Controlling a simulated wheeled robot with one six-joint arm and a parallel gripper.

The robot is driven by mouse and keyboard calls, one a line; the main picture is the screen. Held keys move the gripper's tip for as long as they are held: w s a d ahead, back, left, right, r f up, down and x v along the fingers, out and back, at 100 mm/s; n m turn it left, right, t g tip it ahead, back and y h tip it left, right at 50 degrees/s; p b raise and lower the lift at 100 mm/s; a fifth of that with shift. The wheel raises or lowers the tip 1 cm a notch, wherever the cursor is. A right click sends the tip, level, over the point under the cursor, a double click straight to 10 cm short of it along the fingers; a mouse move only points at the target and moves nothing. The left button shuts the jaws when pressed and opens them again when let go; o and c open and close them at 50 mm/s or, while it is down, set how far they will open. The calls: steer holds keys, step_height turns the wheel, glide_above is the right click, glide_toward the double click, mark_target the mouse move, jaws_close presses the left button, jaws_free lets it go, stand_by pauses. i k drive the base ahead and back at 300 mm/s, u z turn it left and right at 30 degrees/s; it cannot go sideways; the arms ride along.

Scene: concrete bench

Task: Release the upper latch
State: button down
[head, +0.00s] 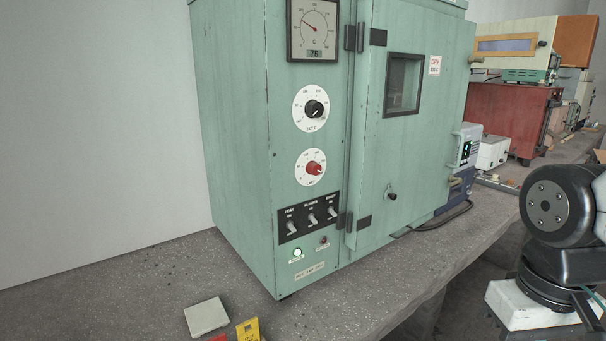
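A pale green oven (232,120) stands on the bench, with its door (420,150) on the right part of its front. The door looks shut. A small grey fitting (475,59) sticks out at the upper right edge of the door; it may be the upper latch, but it is too small to tell its state. A similar fitting (455,181) shows lower on that edge. A dark knob (391,194) sits low on the door. Dark hinges are on the door's left edge. My gripper is not in view; only part of my arm shows at the right.
The concrete bench (150,290) has a white pad (207,317) and a yellow piece (248,331) at its front. Right of the oven stand a blue-grey instrument (464,150), a white box (492,152) and a red cabinet (508,115).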

mark_target(472, 59)
steer(key=z, duration=0.5)
steer(key=i, duration=1.2)
steer(key=u, duration=0.4)
